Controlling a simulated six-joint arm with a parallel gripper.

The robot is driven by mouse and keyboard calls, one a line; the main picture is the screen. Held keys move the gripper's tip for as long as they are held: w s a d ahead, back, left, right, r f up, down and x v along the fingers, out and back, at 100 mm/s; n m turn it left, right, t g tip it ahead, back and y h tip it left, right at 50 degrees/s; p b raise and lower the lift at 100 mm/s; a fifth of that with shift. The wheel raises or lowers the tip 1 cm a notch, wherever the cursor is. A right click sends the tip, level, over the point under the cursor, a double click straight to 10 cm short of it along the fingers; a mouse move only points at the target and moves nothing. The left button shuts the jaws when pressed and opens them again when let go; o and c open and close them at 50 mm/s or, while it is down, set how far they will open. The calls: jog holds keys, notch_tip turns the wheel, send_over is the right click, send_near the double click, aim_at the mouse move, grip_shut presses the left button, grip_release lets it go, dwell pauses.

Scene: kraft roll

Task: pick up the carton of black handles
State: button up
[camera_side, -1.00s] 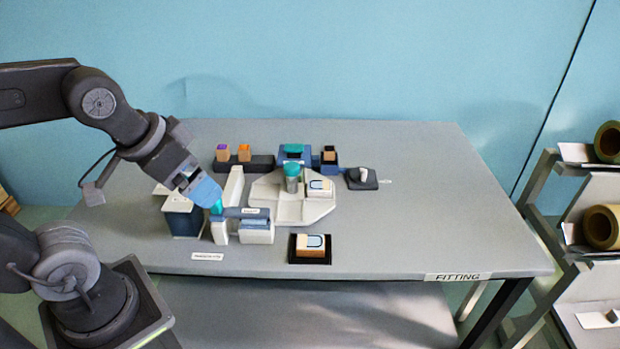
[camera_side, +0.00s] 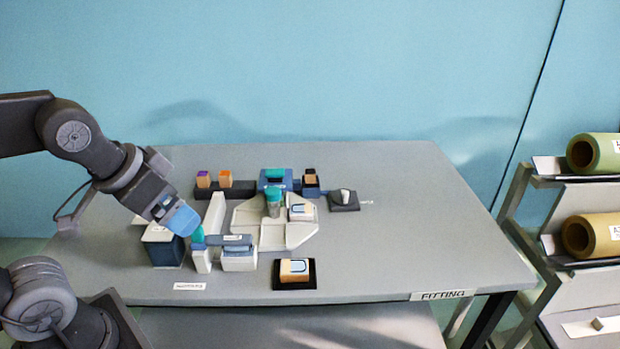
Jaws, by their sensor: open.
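A small tan carton with a black top (camera_side: 310,176) looks like the carton of black handles. It sits in a dark blue holder at the back middle of the bench, right of a blue block with a teal top (camera_side: 274,176). My gripper (camera_side: 184,221) has light blue fingers and is over the left part of the bench, well to the left of and nearer the camera than that carton. It is open, close to a teal-topped white piece (camera_side: 201,255). The gap between its fingers is hard to see.
A purple-topped carton (camera_side: 203,179) and an orange-topped carton (camera_side: 225,179) stand on a dark rack at the back left. A pale fixture (camera_side: 270,235) holds a grey-teal cylinder and another carton. A carton (camera_side: 294,269) sits on a black pad in front. The bench's right side is clear.

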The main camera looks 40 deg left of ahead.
jog(key=c, duration=0.4)
jog(key=w+a+r+n+y, duration=0.1)
jog(key=w+r, duration=0.2)
jog(key=w, duration=0.4)
jog(key=w+a+r+n, duration=0.1)
jog(key=w+r+n, duration=0.1)
jog(key=w, duration=0.4)
jog(key=n+g+y, duration=0.2)
jog(key=n, duration=0.4)
send_over(310, 174)
jog(key=s+d, duration=0.2)
notch_tip(310, 174, down, 23)
jog(key=shift+x, duration=2.9)
